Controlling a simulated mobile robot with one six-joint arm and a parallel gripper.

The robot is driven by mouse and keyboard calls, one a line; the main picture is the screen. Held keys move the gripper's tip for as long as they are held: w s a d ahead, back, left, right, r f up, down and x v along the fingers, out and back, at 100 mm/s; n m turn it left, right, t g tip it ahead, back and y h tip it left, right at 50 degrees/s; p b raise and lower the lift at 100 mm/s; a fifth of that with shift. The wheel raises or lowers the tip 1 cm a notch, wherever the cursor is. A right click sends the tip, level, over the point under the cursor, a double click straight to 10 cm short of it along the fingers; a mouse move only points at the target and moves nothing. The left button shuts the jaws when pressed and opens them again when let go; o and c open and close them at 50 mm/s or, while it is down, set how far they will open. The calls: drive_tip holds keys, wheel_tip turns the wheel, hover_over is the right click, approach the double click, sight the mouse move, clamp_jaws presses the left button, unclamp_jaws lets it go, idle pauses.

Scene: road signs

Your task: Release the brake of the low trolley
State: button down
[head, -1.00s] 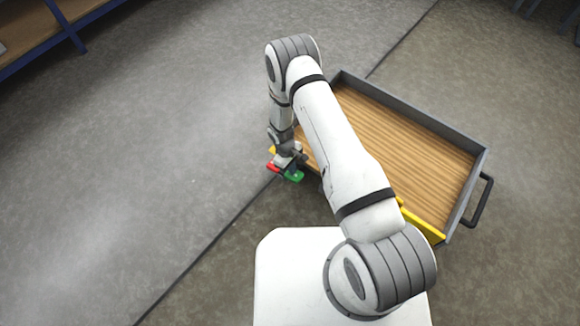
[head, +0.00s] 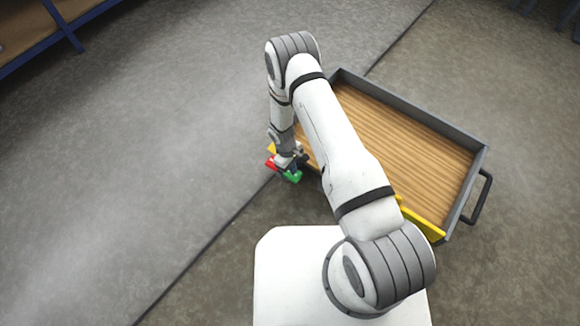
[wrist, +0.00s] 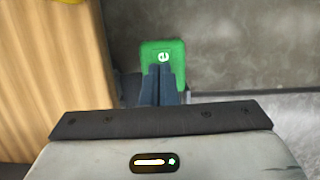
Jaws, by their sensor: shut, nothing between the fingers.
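The low trolley (head: 400,145) has a wooden deck with a raised grey rim and stands right of my arm in the head view. At its near left corner are a red pedal (head: 271,164) and a green pedal (head: 293,176). In the wrist view the green pedal (wrist: 163,52) carries a white mark, and the wooden deck (wrist: 60,60) is at the left. My gripper (wrist: 160,72) is shut and empty, its fingertips over the lower middle of the green pedal. I cannot tell whether they touch it. The red pedal is not visible in the wrist view.
A black push handle (head: 480,198) is at the trolley's right end, and a yellow strip (head: 422,220) runs along its near edge. A shelf with blue posts (head: 68,25) stands at the far left. The grey floor (head: 130,150) left of the trolley is clear.

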drive_tip(key=shift+s+d+f+b, duration=0.5)
drive_tip(key=shift+d+f+b, duration=0.15)
drive_tip(key=shift+f, duration=0.2)
idle(0.3)
wheel_tip(320, 180, up, 14)
drive_tip(key=s+d+p, duration=0.2)
drive_tip(key=p, duration=0.4)
drive_tip(key=shift+d, duration=0.25)
